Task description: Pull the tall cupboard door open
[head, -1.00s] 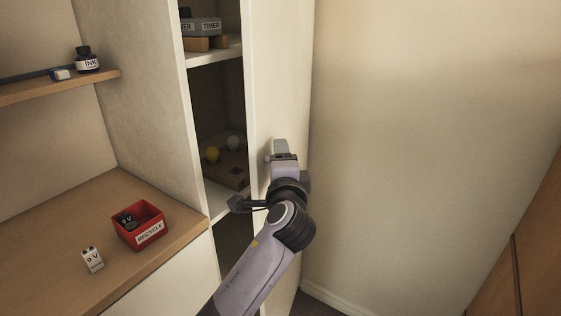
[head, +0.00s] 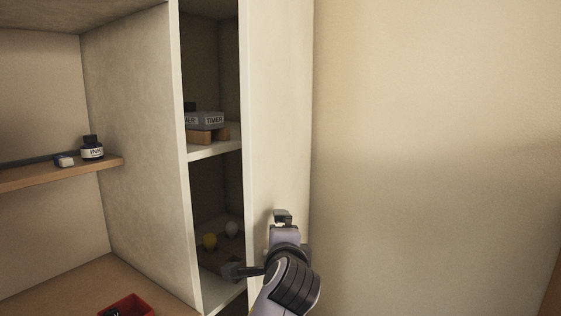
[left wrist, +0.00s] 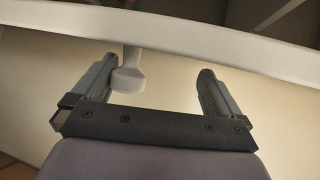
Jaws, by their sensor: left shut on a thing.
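The tall cupboard door (head: 278,120) stands ajar in the head view, with the cupboard's shelves visible to its left. My left gripper (head: 282,216) is at the door's face, low in the picture. In the left wrist view a pale door knob (left wrist: 128,78) sits between the gripper's fingers, close to the left finger. The left gripper is shut on the knob, though its fingers look well apart there. The door's pale edge (left wrist: 180,42) crosses the top of that view. My right gripper is not in view.
An ink bottle (head: 92,149) stands on a wooden shelf (head: 60,176). A red bin (head: 128,306) is at lower left. Bare wall lies right of the door.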

